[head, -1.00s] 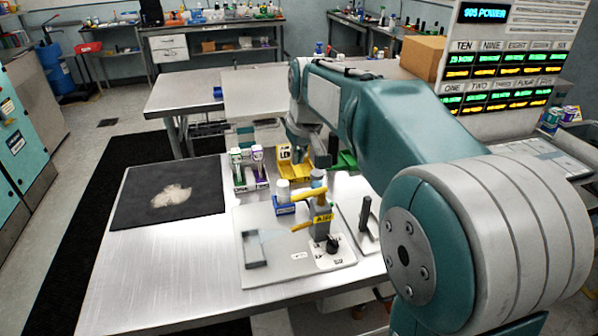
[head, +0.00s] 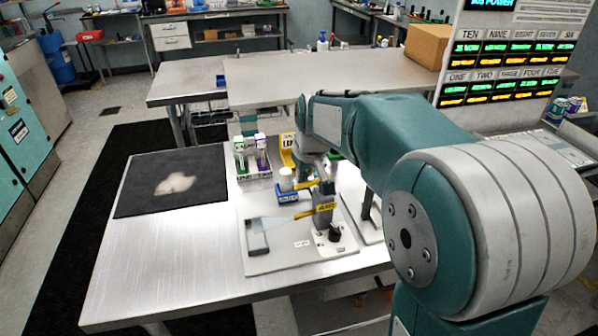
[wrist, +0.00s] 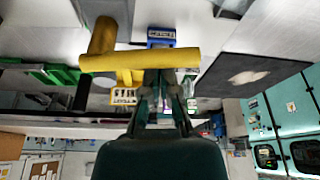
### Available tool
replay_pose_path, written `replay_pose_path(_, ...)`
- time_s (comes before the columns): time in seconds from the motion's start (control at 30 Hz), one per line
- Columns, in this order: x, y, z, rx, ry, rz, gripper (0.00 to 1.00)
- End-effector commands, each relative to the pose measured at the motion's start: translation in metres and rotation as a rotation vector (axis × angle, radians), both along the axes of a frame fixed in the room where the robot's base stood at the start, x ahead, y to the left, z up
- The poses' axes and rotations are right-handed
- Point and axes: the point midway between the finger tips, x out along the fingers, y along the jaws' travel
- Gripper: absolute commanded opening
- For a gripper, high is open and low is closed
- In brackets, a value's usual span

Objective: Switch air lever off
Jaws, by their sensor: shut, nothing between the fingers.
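The yellow air lever (head: 310,184) sits on a grey post with a yellow label, on a light grey base plate (head: 285,262) on the metal table. In the wrist view the lever (wrist: 145,61) is a yellow bar lying crosswise over a grey-brown post. My gripper (wrist: 160,80) is shut and empty, its fingertips right by the bar, which partly covers them. I cannot tell whether they touch. In the head view my gripper (head: 322,172) is small and partly hidden at the top of the post.
A blue holder (head: 295,197) with a white-capped bottle stands just behind the post. A rack with green and purple bottles (head: 252,160) and a yellow bin (head: 288,150) are further back. A black mat (head: 135,190) lies left. The table's front left is clear.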

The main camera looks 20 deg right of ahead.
Motion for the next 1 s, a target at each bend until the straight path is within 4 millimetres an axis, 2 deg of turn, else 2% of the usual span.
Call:
replay_pose_path(0.37,-0.0005,0.0000,0.0002,0.000,0.000,0.005,0.00)
replay_pose_path(1.0,-0.0057,0.0005,0.0002,-0.001,0.001,0.113,0.00)
